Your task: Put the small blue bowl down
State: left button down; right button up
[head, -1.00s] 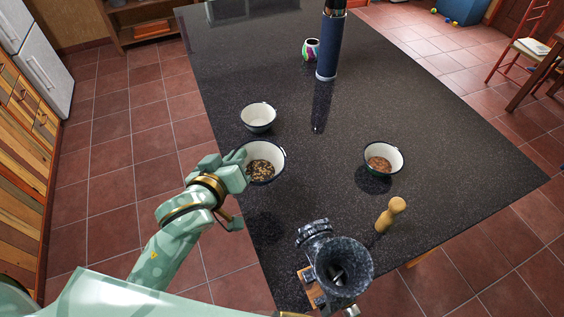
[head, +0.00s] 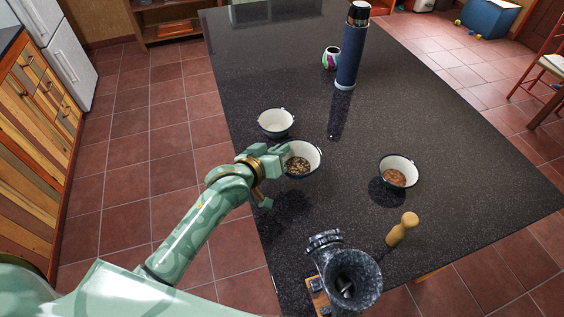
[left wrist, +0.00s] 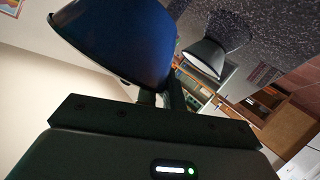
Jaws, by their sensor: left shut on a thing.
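The small blue bowl (head: 316,157) is white inside with a dark rim and holds dark and yellowish bits. My left gripper (head: 279,160) is shut on its left rim. The bowl appears to be above the black tabletop (head: 340,205), with a shadow below it toward the front. In the left wrist view its dark blue outside (left wrist: 120,38) fills the upper left, by the jaws. My right gripper is not in view.
An empty white bowl (head: 276,122) stands just behind the held bowl. A bowl of brown bits (head: 398,171) is to the right. A tall blue flask (head: 348,52) and a colourful cup (head: 331,58) are farther back.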

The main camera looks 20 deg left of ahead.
pick_arm(q)
jog(key=w+f, duration=0.1)
jog(key=w+f+b, duration=0.1)
jog(key=f, duration=0.1)
jog(key=shift+w+a+f, duration=0.2)
jog(key=shift+w+f, duration=0.05)
jog(key=shift+w, duration=0.1)
jog(key=f, duration=0.1)
jog(key=f+b, duration=0.1)
jog(key=f, duration=0.1)
jog(key=shift+w+f, duration=0.3)
jog(key=shift+f, duration=0.1)
jog(key=shift+r, duration=0.1)
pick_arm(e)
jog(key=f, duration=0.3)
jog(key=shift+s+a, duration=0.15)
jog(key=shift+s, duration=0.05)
pick_arm(q)
jog(key=c, duration=1.5)
grip_release()
jog(key=p+v, duration=0.2)
jog(key=v, duration=0.9)
jog(key=shift+w, duration=0.1)
jog(key=shift+s+a+r+p, duration=0.2)
jog(key=shift+s+p, duration=0.1)
jog(key=shift+s, duration=0.3)
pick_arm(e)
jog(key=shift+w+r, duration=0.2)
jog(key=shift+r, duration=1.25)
